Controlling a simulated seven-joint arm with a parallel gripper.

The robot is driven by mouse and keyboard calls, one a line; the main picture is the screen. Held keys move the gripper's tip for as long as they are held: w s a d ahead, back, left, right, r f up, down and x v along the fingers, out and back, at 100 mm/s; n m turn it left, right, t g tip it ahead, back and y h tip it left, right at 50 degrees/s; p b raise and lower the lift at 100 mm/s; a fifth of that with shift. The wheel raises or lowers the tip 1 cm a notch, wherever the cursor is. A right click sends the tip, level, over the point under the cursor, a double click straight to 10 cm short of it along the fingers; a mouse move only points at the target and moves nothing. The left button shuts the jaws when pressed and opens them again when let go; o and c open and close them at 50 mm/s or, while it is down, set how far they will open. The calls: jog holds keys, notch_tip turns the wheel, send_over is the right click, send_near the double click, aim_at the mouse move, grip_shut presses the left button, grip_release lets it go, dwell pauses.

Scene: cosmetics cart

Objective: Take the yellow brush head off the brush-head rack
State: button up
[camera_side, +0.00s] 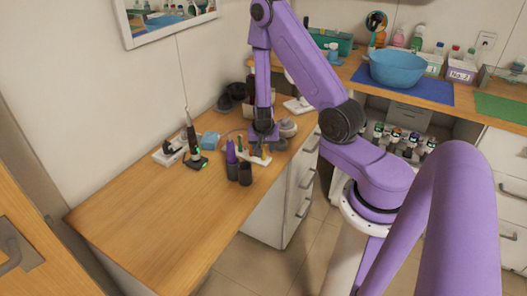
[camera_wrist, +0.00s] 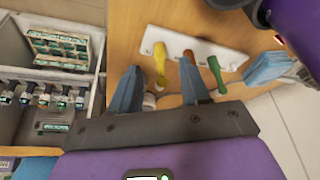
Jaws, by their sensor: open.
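The white brush-head rack (camera_wrist: 205,48) lies across the upper middle of the wrist view. It holds a yellow brush head (camera_wrist: 160,63), a brown one (camera_wrist: 189,62) and a green one (camera_wrist: 215,72). My gripper (camera_wrist: 160,74) is open, and the yellow head shows between its two fingers; I cannot tell how far it is from them. The brown head is close to the right finger, which partly hides it.
A black electric toothbrush (camera_side: 192,140) stands to the left, near a blue box (camera_side: 210,140). The front of the wooden counter (camera_side: 165,215) is clear.

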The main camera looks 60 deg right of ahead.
jog(key=shift+x, duration=2.65)
jog(key=shift+r, duration=0.1)
grip_shut()
